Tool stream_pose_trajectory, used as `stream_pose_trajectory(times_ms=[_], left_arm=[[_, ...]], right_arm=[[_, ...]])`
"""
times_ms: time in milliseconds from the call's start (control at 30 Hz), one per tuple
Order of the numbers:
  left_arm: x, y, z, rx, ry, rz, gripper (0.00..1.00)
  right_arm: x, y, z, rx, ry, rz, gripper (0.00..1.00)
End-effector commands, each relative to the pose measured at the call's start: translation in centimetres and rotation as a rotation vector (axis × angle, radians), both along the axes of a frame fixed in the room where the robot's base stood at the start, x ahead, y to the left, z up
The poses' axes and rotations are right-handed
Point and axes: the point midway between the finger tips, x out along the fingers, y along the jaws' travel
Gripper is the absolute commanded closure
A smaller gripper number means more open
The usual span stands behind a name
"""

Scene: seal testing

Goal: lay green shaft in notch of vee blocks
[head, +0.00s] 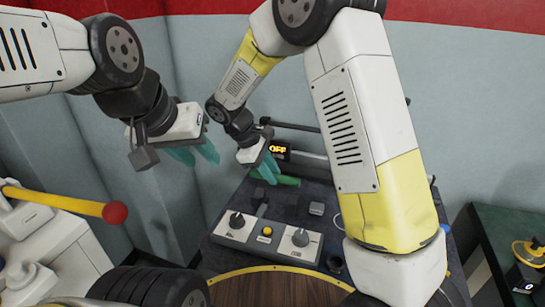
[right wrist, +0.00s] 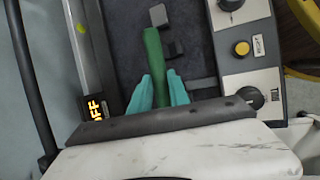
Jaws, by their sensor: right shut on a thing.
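The green shaft (head: 287,180) is held by my right gripper (head: 268,172) above the dark bench mat. In the right wrist view the green shaft (right wrist: 153,50) lies between the teal fingers of my right gripper (right wrist: 158,82) and points away from the wrist. A small grey block (right wrist: 158,15) is just beyond its far end, and a darker block (right wrist: 174,50) is close to its right side. I cannot tell whether the shaft touches either, and no notch is clear. A grey block (head: 316,208) also shows in the head view. My left gripper (head: 200,156) is open and empty, left of the bench.
A control panel (head: 268,238) with two knobs and a yellow button runs along the bench front. A lit "OFF" display (head: 279,149) stands at the back. A yellow lever with a red ball (head: 114,212) is at left. My right arm hides part of the bench.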

Motion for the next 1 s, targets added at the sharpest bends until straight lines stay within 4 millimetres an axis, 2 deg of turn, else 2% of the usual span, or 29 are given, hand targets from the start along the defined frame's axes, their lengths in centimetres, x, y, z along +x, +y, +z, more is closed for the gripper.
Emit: stream_pose_trajectory(times_ms=[533,733,1000], left_arm=[[0.0,0.0,0.0,0.0,0.0,0.0,0.64],[0.0,0.0,0.0,0.0,0.0,0.0,0.64],[0.0,0.0,0.0,0.0,0.0,0.0,0.64]], right_arm=[[0.0,0.0,-5.0,-0.001,0.001,0.001,1.0],[0.0,0.0,-5.8,0.0,0.0,0.001,1.0],[0.0,0.0,-6.0,0.0,-0.001,0.0,1.0]])
